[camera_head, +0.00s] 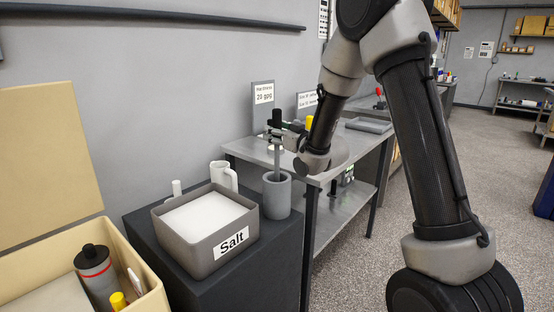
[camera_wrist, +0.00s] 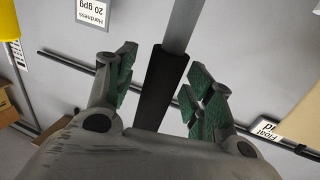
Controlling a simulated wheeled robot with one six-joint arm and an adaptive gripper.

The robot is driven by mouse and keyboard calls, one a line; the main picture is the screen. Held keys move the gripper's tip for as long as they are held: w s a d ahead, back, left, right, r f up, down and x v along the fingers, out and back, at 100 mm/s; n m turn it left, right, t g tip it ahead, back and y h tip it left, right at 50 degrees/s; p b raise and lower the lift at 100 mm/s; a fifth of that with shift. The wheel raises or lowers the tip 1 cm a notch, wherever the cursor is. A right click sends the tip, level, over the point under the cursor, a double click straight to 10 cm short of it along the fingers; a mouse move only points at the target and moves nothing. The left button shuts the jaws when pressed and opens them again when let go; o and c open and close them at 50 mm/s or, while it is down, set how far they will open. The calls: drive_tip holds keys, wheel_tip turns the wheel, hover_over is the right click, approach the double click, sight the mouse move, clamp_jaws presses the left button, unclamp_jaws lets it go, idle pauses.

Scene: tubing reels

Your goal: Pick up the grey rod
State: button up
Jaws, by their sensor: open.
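The grey rod (camera_head: 277,158) stands nearly upright in a grey cylindrical cup (camera_head: 277,198) at the corner of the dark cabinet. Its lower end is hidden inside the cup. In the wrist view the rod's grey shaft (camera_wrist: 183,25) leads into a black sleeve, which lies between my fingers. My gripper (camera_head: 276,133) is at the rod's upper part, above the cup. In the wrist view my gripper (camera_wrist: 163,85) is open, with green pads on both sides of the black sleeve and gaps visible beside it.
A grey bin labelled Salt (camera_head: 210,262) holds white material just left of the cup. A white jug (camera_head: 222,176) stands behind it. A cardboard box (camera_head: 150,290) with a dark bottle (camera_head: 97,275) is at lower left. A metal table (camera_head: 345,150) stands behind my gripper, with a Hardness sign (camera_head: 263,95).

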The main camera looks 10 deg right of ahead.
drive_tip(key=c, duration=1.1)
drive_tip(key=shift+r, duration=0.1)
